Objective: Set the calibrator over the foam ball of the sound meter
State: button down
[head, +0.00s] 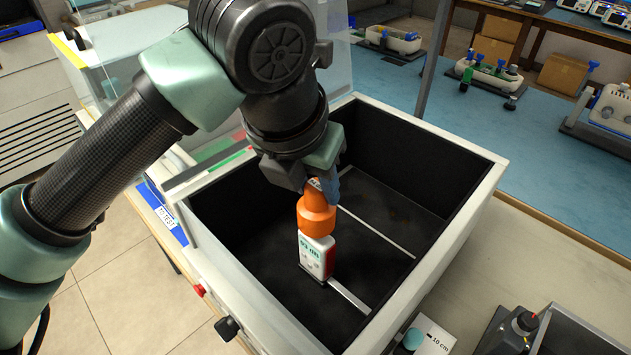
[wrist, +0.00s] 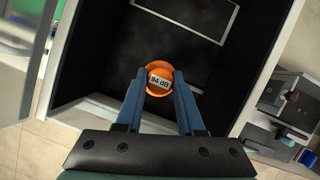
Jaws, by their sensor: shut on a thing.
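The orange calibrator (head: 316,214) is held upright between the blue fingers of my gripper (head: 325,185), inside the black-lined box. In the wrist view the calibrator (wrist: 159,70) shows its "94 dB" label between the fingertips of my gripper (wrist: 159,82). The sound meter (head: 316,256), white and red with a green "dB" readout, stands upright in the box directly below the calibrator. The calibrator's lower end meets the meter's top in the head view. The foam ball does not show; the calibrator hides that spot. The wrist view does not show the meter's body.
Light strips cross the box floor (head: 385,205). A clear raised panel stands behind the box. A card marked "10 cm" (head: 433,338) and a dark device (head: 510,330) lie outside at the lower right.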

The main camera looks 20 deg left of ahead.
jog(key=shift+c, duration=2.2)
grip_release()
